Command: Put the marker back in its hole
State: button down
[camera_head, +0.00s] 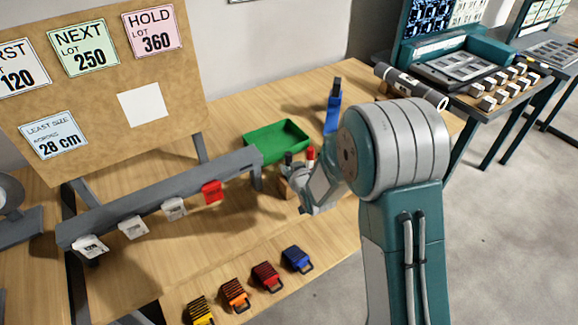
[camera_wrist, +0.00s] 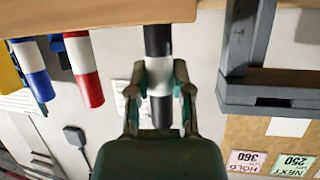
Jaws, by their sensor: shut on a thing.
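My gripper (camera_wrist: 160,88) is shut on a black marker with a white band (camera_wrist: 158,42), holding it around the band in the wrist view. The marker's far end meets the edge of a wooden block (camera_wrist: 95,14); I cannot tell whether it sits in a hole. A red-and-white marker (camera_wrist: 85,72), a blue-and-white marker (camera_wrist: 34,72) and a yellow one (camera_wrist: 8,72) stick out of the block beside it. In the head view my gripper (camera_head: 298,172) is at the block (camera_head: 284,187), partly hidden by my arm. The red marker's tip (camera_head: 310,153) shows there.
A green tray (camera_head: 277,141) lies behind the block. A grey rail (camera_head: 150,200) with hanging tags stands to the left. Several coloured clips (camera_head: 266,276) line the front edge. A blue upright tool (camera_head: 332,108) stands behind my gripper. A board with cards (camera_head: 100,85) is at the back.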

jog(key=shift+f, duration=0.7)
jog(key=shift+c, duration=2.2)
grip_release()
jog(key=v, duration=1.1)
jog(key=shift+s+r, duration=0.2)
jog(key=shift+s, duration=0.15)
jog(key=shift+d, duration=0.15)
